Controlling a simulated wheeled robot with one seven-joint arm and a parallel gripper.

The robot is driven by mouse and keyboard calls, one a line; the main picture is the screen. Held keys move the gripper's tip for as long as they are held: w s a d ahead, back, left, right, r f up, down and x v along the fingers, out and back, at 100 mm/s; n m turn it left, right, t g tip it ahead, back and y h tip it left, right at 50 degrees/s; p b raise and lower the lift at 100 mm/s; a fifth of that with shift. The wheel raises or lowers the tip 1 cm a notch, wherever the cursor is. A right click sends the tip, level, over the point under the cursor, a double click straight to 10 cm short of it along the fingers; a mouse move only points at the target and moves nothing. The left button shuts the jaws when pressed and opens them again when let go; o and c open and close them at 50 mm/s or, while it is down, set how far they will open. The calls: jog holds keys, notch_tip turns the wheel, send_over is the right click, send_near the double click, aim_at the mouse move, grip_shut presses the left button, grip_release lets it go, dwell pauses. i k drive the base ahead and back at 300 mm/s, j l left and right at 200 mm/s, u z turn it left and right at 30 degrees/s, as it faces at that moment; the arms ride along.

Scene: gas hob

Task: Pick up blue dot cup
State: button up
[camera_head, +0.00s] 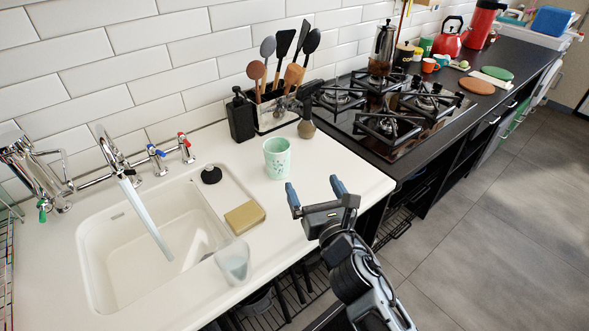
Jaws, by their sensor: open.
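A pale mint cup (277,158) with a small darker pattern stands upright on the white counter, right of the sink; it best matches the blue dot cup, though its dots are too small to make out clearly. My gripper (314,188) is open and empty, with its two blue-tipped fingers spread apart. It is at the counter's front edge, nearer to the camera than the cup and a little to its right. The fingers appear apart from the cup, and nothing hides the cup.
A sink (150,240) with taps lies left. A sponge (244,217), black stopper (211,174) and clear cup (233,262) stand beside it. Behind the mint cup are a dark bottle (241,118), utensil holder (272,112) and brown sprayer (306,122). The gas hob (390,112) is right.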

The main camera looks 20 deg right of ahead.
aim_at(277, 150)
jog(key=i+l+u, duration=0.3)
jog(key=l+u, duration=0.25)
jog(key=i+l+u, duration=0.15)
jog(key=l+u, duration=0.4)
jog(key=l, duration=0.25)
jog(key=i, duration=0.05)
